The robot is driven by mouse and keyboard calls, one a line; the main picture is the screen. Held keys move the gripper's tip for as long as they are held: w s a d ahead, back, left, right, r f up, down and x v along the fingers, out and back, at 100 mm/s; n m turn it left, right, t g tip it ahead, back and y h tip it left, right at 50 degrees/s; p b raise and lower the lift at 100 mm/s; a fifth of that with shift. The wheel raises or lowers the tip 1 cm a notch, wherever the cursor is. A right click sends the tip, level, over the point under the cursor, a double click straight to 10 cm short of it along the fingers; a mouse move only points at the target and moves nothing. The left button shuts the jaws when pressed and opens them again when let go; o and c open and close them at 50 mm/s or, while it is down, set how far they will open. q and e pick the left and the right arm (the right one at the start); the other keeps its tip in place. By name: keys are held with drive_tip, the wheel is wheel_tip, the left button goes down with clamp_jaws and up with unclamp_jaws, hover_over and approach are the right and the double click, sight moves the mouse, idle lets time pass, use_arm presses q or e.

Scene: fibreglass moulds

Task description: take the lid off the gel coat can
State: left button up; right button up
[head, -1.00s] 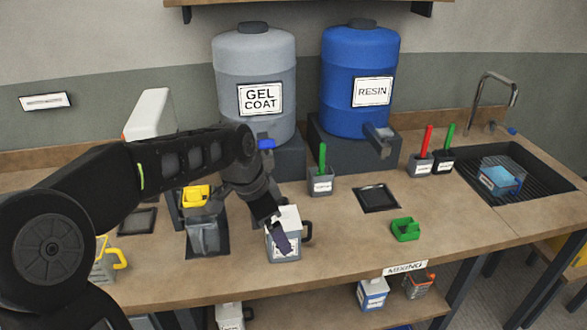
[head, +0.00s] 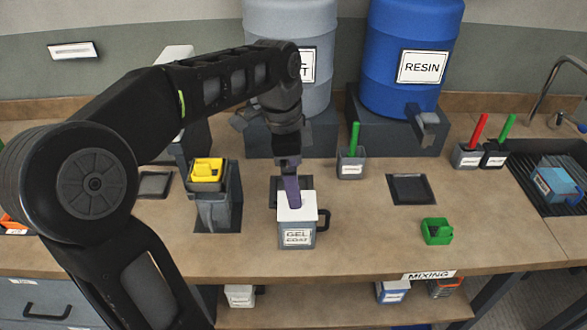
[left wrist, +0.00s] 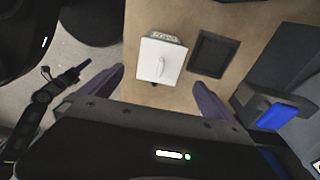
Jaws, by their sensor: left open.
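The gel coat can (head: 297,238) is a grey box-shaped can with a GEL COAT label and a dark handle on its right. It stands upright on the bench, and its white lid (head: 311,207) is on top. My left gripper (head: 292,205) points down over the lid, with a purple finger covering part of it. In the left wrist view the lid (left wrist: 150,62) with its raised grip lies between the two purple fingers, which are spread wide and apart from it. A dark arm, apparently my right, shows at lower left there; its gripper (left wrist: 76,73) is too small to read.
A dark square pad (left wrist: 213,53) lies just behind the can. A grey stand holding a yellow-topped container (head: 207,170) is to its left. A green tray (head: 437,232) and a grey holder with a green stick (head: 351,165) are to its right. Bare bench lies between.

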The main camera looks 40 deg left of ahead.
use_arm(q)
drive_tip(key=f, duration=0.6)
drive_tip(key=shift+w+d+f+p, duration=0.25)
drive_tip(key=shift+d+f+p, duration=0.05)
drive_tip(key=shift+f, duration=0.05)
drive_tip(key=shift+c, duration=0.2)
drive_tip(key=c, duration=1.3)
drive_tip(key=shift+o, duration=0.2)
drive_tip(key=shift+r, duration=0.1)
drive_tip(key=shift+r, duration=0.2)
drive_tip(key=shift+r+p, duration=1.95)
drive_tip(key=shift+r, duration=0.3)
